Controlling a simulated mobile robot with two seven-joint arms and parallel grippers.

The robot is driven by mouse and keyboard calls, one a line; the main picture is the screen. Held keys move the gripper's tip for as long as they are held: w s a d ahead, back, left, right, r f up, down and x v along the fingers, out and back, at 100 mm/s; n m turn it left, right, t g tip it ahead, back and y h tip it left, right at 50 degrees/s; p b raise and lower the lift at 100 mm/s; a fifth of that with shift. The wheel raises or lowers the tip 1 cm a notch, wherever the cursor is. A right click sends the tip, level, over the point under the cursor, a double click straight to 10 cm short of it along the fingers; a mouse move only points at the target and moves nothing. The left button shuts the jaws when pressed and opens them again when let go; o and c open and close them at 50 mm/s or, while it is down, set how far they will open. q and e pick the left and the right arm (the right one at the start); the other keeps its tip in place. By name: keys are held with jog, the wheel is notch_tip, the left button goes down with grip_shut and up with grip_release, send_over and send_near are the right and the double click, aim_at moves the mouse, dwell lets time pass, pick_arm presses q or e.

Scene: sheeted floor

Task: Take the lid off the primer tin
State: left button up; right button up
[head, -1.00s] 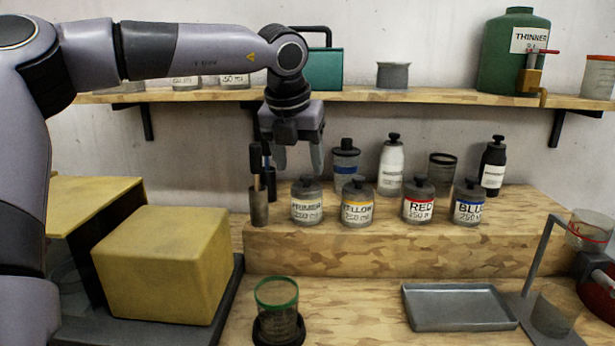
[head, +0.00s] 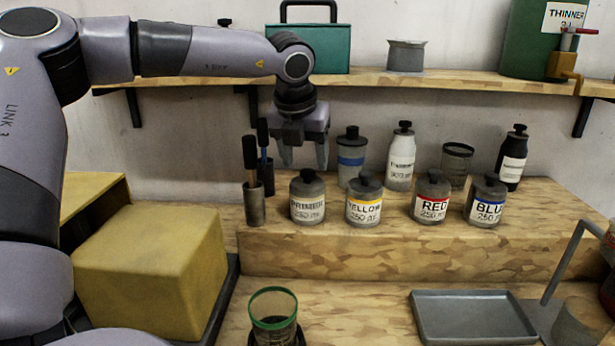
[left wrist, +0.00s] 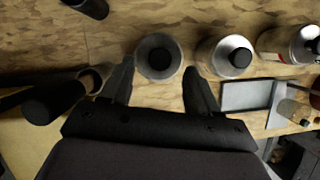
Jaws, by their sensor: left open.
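The primer tin (head: 307,209) stands upright on the raised wooden step, at the left end of the row of labelled tins. Its dark lid (head: 307,185) with a round knob is on it. My left gripper (head: 304,162) points down just above the tin, with its fingers apart and empty. In the left wrist view the primer tin's lid (left wrist: 157,58) shows from above, between the two fingertips (left wrist: 160,75), with no clear contact. My right gripper is in neither view.
A pot of brushes (head: 254,204) stands close left of the primer tin. The yellow tin (head: 364,209) is close on the right, then the red (head: 430,205) and blue (head: 486,209) tins. An empty grey tray (head: 470,318) lies in front.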

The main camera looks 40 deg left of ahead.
aim_at(307, 171)
pick_arm(q)
jog(key=shift+x, duration=1.5)
jog(key=c, duration=1.1)
notch_tip(307, 171, up, 20)
jog(key=shift+p, duration=0.4)
